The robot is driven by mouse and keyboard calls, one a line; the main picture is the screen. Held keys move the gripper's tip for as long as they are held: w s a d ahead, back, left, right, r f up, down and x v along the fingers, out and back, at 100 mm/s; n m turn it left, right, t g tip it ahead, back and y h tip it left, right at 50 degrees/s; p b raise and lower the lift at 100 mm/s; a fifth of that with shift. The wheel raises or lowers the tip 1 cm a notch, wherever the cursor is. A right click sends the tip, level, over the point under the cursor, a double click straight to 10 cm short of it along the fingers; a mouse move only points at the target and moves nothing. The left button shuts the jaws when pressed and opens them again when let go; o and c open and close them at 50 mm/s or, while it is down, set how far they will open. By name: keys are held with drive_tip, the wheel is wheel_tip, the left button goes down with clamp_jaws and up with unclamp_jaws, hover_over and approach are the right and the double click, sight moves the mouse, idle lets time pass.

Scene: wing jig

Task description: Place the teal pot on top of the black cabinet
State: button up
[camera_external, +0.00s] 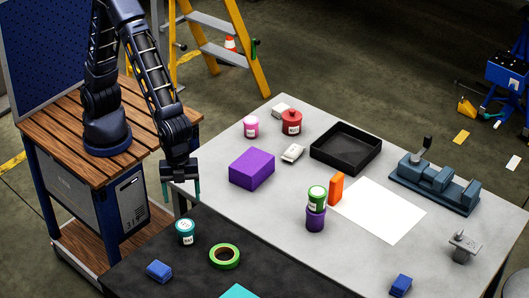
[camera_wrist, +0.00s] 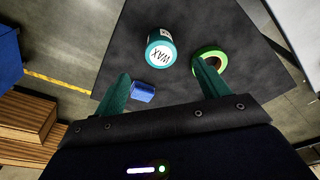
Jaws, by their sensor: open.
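The teal pot (camera_external: 185,232) stands upright on the dark flat top of what looks like the black cabinet (camera_external: 290,268), near its left edge. In the wrist view the pot (camera_wrist: 160,50) shows its white lid marked WAX, just beyond my fingertips. The dark top (camera_wrist: 228,22) spreads around it there. My gripper (camera_external: 181,190) points down behind and above the pot in the external view, apart from it.
A green tape ring (camera_external: 224,256), a blue block (camera_external: 159,270) and a teal item (camera_external: 239,292) lie on the dark top near the pot. The grey table (camera_external: 285,190) beside it holds a purple box (camera_external: 252,168), stacked pots, a black tray (camera_external: 346,133) and a vise (camera_external: 433,180).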

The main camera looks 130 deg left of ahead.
drive_tip(key=s+a+r+n+t, duration=0.1)
drive_tip(key=s+a+r+n, duration=0.1)
drive_tip(key=s+a+r, duration=0.5)
drive_tip(key=s+a+r+n+t, duration=0.1)
drive_tip(key=s+a+r+n, duration=0.15)
drive_tip(key=s+r, duration=0.7)
drive_tip(key=s+a+r+n, duration=0.1)
drive_tip(key=s+a+n, duration=0.1)
drive_tip(key=s, duration=0.7)
drive_tip(key=s+a+r+n+t+y, duration=0.1)
drive_tip(key=s+a, duration=0.3)
drive_tip(key=s, duration=0.6)
drive_tip(key=shift+r+n, duration=0.25)
drive_tip(key=shift+n, duration=0.3)
